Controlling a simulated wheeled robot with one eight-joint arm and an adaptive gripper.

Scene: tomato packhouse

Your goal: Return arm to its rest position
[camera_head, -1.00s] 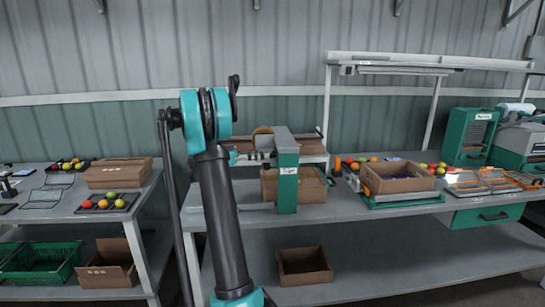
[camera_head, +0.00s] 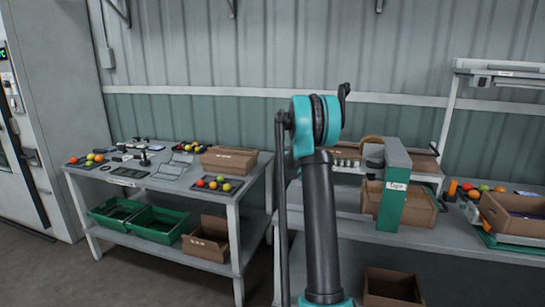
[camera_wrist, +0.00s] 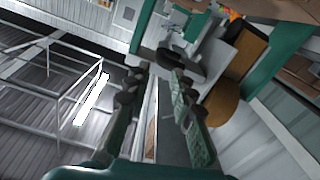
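My arm (camera_head: 321,215) stands folded upright in the head view, with its teal joint (camera_head: 304,125) at the top in front of the wall. My gripper (camera_wrist: 157,82) shows in the wrist view with its two dark, jointed fingers apart. Nothing is visible between the fingertips. The gripper itself cannot be made out in the head view. In the wrist view the scene is steeply tilted, with a teal frame and a brown rounded object beyond the fingers, apart from them.
A left table (camera_head: 150,180) carries tomato trays and a cardboard box (camera_head: 229,160); green crates (camera_head: 158,224) sit below. On the right bench stand a green tape machine (camera_head: 393,185) and an open carton (camera_head: 515,215). Open floor lies at lower left.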

